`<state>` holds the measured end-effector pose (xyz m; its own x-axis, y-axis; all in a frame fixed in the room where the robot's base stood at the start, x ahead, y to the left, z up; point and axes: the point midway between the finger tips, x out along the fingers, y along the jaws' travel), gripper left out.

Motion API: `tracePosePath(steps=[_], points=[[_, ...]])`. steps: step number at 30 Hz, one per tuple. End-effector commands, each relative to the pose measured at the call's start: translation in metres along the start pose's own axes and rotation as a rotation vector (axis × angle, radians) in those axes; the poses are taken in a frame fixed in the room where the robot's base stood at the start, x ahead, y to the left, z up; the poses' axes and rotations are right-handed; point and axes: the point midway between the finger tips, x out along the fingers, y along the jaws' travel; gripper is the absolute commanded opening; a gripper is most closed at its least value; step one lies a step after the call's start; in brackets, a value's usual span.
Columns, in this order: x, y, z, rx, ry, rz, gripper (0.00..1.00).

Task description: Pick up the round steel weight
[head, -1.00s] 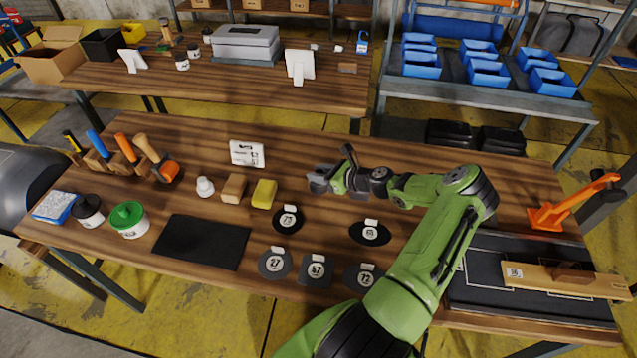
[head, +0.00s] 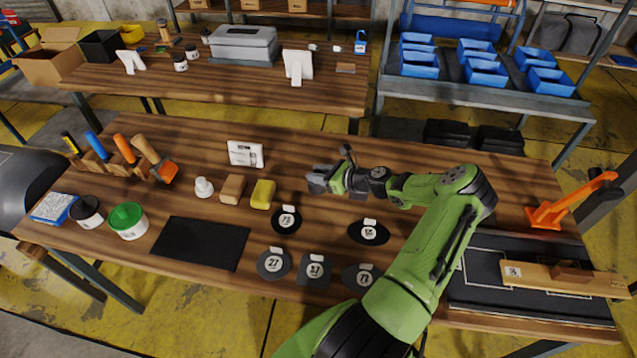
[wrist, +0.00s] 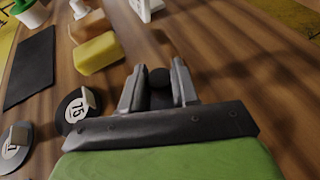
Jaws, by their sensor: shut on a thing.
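My gripper (wrist: 158,82) is shut on a small dark round piece (wrist: 160,77), which I take to be the round steel weight. It sits between the two grey fingers in the wrist view, with its dark top showing and its lower part hidden. In the head view my gripper (head: 318,181) is low over the middle of the wooden table, to the right of the yellow block. The weight cannot be made out there. Whether it touches the table is not clear.
A yellow block (head: 263,193), a tan block (head: 233,189) and a white knobbed piece (head: 204,187) stand to the left. Several numbered dark discs and plates, one a round disc (head: 286,220), lie in front. A white sign (head: 245,154) stands behind. Bare table surrounds my gripper.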

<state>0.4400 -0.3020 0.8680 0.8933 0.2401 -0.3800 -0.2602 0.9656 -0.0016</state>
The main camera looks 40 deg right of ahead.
Motion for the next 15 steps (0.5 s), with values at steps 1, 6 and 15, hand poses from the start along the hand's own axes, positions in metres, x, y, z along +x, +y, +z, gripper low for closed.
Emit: tracePosePath(steps=[1, 6, 15], points=[[0.0006, 0.0016, -0.0037, 0.004, 0.008, 0.004, 0.0], [0.0007, 0.0018, -0.004, 0.004, 0.009, 0.005, 0.0], [0.0008, 0.0017, -0.0012, 0.002, 0.002, 0.005, 0.0]])
